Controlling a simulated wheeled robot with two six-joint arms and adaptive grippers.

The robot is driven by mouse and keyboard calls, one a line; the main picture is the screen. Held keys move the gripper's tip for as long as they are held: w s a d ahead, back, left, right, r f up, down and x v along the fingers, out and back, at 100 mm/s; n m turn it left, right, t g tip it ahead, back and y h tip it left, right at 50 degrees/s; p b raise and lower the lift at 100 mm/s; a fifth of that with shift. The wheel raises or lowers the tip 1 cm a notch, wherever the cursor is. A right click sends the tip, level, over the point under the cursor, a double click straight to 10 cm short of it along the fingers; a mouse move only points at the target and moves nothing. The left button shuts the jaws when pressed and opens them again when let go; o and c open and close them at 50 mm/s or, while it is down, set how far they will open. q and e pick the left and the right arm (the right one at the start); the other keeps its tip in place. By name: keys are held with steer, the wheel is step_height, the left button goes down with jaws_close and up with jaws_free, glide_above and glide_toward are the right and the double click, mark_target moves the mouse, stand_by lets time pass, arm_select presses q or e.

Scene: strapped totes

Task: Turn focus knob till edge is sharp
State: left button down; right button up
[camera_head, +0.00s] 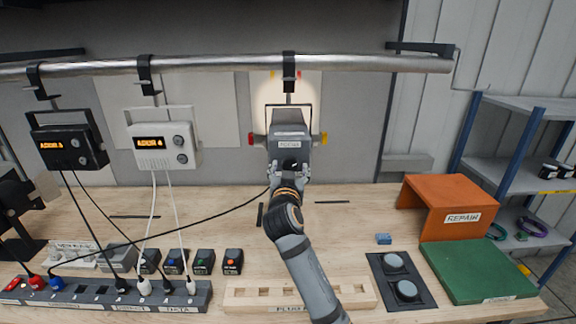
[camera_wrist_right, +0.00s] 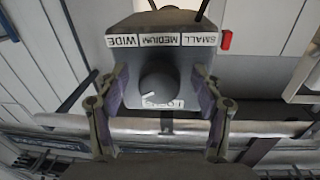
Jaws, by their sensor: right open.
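A grey lamp (camera_head: 288,135) hangs from the overhead rail, with a red knob on its left side and a yellow one on its right. In the right wrist view its housing (camera_wrist_right: 190,58) carries the labels WIDE, MEDIUM and SMALL. The dark round focus knob (camera_wrist_right: 158,78) has a white pointer mark, with a partly hidden label below it. My right gripper (camera_head: 290,168) is open at the lamp's near face. Its fingers stand on both sides of the knob, and I cannot tell if they touch it. My left gripper is not in view.
A pale lit patch (camera_head: 262,92) shows on the wall panel behind the lamp; its edge is partly hidden. A black box (camera_head: 68,148) and a white box (camera_head: 165,146) with displays hang left. A power strip (camera_head: 100,294), orange REPAIR stand (camera_head: 440,200) and green box (camera_head: 478,270) are on the bench.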

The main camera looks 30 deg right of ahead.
steer(key=shift+s+a+r, duration=0.35)
steer(key=shift+s+a, duration=0.05)
steer(key=shift+s, duration=0.1)
steer(key=c, duration=0.3)
steer(key=shift+c, duration=1.4)
steer(key=shift+w+d+f, duration=0.1)
steer(key=shift+w+d, duration=0.05)
steer(key=shift+c, duration=1.1)
steer(key=c, duration=0.4)
steer(key=shift+o, duration=0.2)
steer(key=m+b, duration=0.3)
steer(key=b, duration=0.1)
steer(key=shift+f+b, duration=0.2)
steer(key=shift+b, duration=0.2)
steer(key=shift+m, duration=0.3)
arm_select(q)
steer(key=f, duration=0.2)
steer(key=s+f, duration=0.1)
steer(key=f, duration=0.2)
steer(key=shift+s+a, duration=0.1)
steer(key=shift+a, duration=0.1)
arm_select(e)
steer(key=shift+r, duration=0.2)
